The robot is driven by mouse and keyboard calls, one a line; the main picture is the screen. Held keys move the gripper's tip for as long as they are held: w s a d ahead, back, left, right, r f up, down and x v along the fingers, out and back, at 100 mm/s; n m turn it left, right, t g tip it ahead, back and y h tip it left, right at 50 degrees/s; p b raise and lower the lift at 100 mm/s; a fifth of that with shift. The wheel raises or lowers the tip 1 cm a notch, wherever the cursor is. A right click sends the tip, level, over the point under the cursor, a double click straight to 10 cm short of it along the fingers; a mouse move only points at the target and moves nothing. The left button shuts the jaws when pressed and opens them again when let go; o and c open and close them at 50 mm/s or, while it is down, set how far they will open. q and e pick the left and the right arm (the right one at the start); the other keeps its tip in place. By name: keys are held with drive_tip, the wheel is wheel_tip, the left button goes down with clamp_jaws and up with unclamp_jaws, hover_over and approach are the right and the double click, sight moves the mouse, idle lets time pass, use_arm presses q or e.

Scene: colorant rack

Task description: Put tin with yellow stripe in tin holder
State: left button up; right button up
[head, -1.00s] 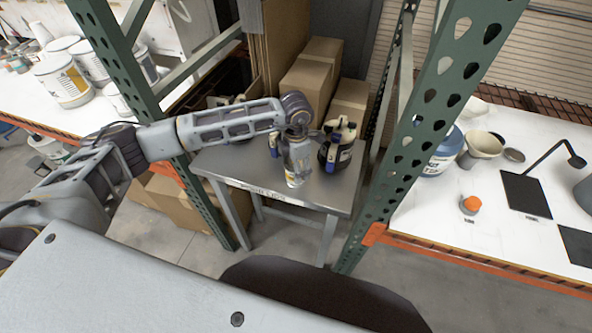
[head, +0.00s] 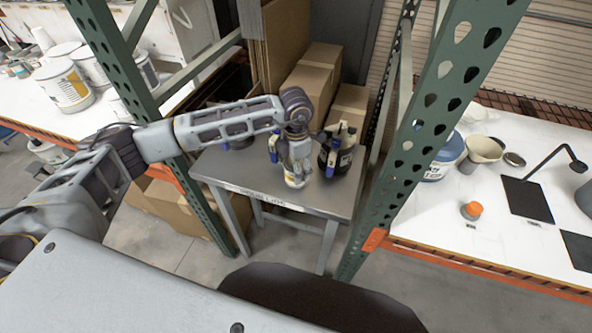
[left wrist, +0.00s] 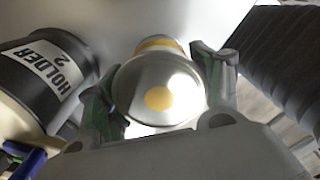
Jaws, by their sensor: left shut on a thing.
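The tin with the yellow stripe (head: 294,181) is a small silvery can near the front of the small grey table. In the left wrist view the tin (left wrist: 158,92) shows a yellow dot on its round end and a yellow band behind. My left gripper (head: 292,154) is shut on the tin from above; its green fingers (left wrist: 160,90) lie on both sides of it. The tin looks upright, at or close to the tabletop. A black tin holder (head: 345,161) with a cream top stands just right of it. In the left wrist view this holder (left wrist: 45,75) is labelled "HOLDER 2". My right gripper is not seen.
The small grey table (head: 315,200) stands between green rack posts (head: 430,130). Cardboard boxes (head: 308,80) are behind it. A dark container (head: 235,132) sits at the table's back left. White worktops with buckets and bowls lie on both sides.

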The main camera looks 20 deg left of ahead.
use_arm(q)
drive_tip(key=shift+r+b, duration=0.8)
drive_tip(key=shift+r, duration=2.9)
drive_tip(key=shift+r, duration=0.15)
drive_tip(key=shift+s, duration=0.1)
